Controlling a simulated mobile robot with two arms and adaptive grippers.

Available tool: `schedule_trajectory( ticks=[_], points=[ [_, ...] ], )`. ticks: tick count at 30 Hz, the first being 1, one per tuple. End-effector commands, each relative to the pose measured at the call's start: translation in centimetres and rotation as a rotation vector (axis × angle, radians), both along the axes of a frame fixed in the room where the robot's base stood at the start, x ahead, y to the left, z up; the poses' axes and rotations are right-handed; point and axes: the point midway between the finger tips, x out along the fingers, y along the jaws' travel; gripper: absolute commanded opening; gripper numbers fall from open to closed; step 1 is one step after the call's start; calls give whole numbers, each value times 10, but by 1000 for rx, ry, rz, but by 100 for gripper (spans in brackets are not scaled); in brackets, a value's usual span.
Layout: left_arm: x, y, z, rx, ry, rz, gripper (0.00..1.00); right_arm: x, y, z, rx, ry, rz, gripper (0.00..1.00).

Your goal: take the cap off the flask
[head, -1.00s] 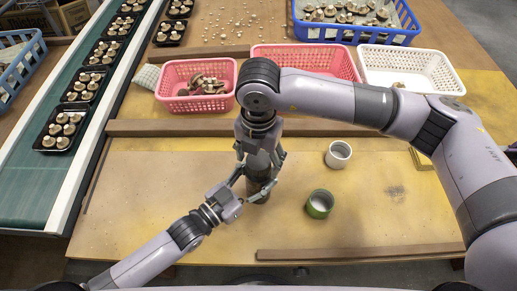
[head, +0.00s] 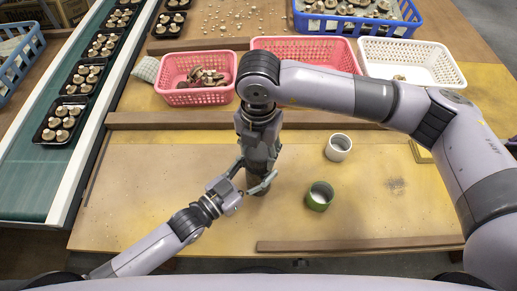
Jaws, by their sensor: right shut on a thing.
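The dark flask (head: 257,188) stands on the yellow-brown work table in the middle of the head view, mostly hidden by both grippers. My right gripper (head: 262,168) points down over it from above and is shut at its top, on the cap; the cap itself is hidden between the fingers. My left gripper (head: 250,178) reaches in from the lower left at the flask's body. Its fingers lie spread to either side of the flask; whether they press on it cannot be made out.
A white cup (head: 328,151) and a green cup (head: 309,199) stand to the right. Wooden strips (head: 175,120) cross the table behind and at the front right. Pink baskets (head: 195,97), a white basket (head: 412,75) and a blue crate (head: 355,27) stand behind; a conveyor (head: 35,190) runs along the left.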

Motion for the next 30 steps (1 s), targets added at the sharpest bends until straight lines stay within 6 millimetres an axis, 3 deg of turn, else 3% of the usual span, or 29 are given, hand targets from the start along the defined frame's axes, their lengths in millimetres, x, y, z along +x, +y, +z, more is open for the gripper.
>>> schedule_trajectory(
  ticks=[8,30],
  points=[
    [0,0,-1,1,1,0,0,0,-1,0,-2,0,115,12],
    [0,0,-1,1,1,1,0,0,-1,1,-4,1,1543,12]
  ],
)
